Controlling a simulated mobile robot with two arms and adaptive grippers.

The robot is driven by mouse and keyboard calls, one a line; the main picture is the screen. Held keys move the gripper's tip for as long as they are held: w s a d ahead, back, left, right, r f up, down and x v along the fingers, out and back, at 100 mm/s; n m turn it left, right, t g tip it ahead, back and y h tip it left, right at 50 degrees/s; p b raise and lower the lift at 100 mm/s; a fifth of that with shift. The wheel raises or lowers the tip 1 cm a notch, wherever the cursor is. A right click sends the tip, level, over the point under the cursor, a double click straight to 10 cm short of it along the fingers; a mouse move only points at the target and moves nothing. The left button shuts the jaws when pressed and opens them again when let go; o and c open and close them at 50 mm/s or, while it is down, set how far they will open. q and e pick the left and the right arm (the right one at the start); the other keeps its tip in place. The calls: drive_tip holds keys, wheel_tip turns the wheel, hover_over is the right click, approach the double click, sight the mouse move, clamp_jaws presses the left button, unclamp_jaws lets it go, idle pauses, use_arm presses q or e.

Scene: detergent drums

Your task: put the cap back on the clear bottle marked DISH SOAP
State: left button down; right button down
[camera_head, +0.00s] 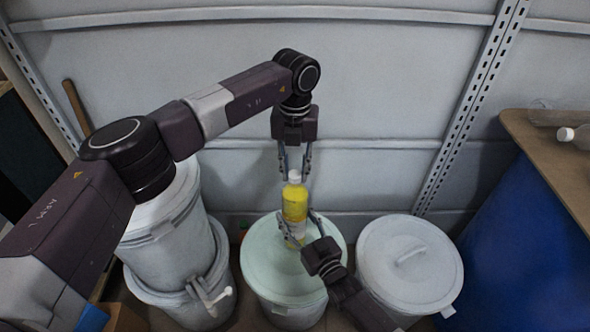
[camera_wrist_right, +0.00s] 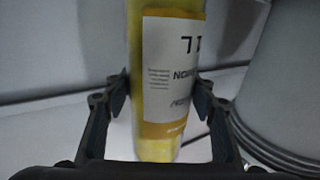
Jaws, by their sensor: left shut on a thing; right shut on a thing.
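A clear bottle (camera_head: 294,207) with yellow liquid stands upright in the head view, above or on the pale green drum's lid. It fills the middle of the right wrist view (camera_wrist_right: 165,60), with a white label that I cannot read fully; DISH SOAP is not legible. My right gripper (camera_head: 299,228) is shut on the bottle's lower part from the lower right, fingers on both sides. A white cap (camera_head: 294,176) is at the bottle's top. My left gripper (camera_head: 295,170) points down and is shut on the cap. I cannot tell whether the cap is seated on the neck.
A pale green lidded drum (camera_head: 265,262) is below the bottle. A white lidded drum (camera_head: 410,262) stands to its right, stacked white drums (camera_head: 165,245) to its left. A blue drum (camera_head: 525,250) under a wooden board (camera_head: 545,150) is at far right.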

use_arm(q)
drive_tip(key=m, duration=0.5)
drive_tip(key=shift+m, duration=0.4)
drive_tip(key=m, duration=0.4)
drive_tip(key=shift+m, duration=0.3)
drive_tip(key=c, duration=1.5)
unclamp_jaws()
drive_tip(key=shift+c, duration=0.2)
wheel_tip(320, 180, up, 12)
use_arm(e)
drive_tip(key=c, duration=0.8)
unclamp_jaws()
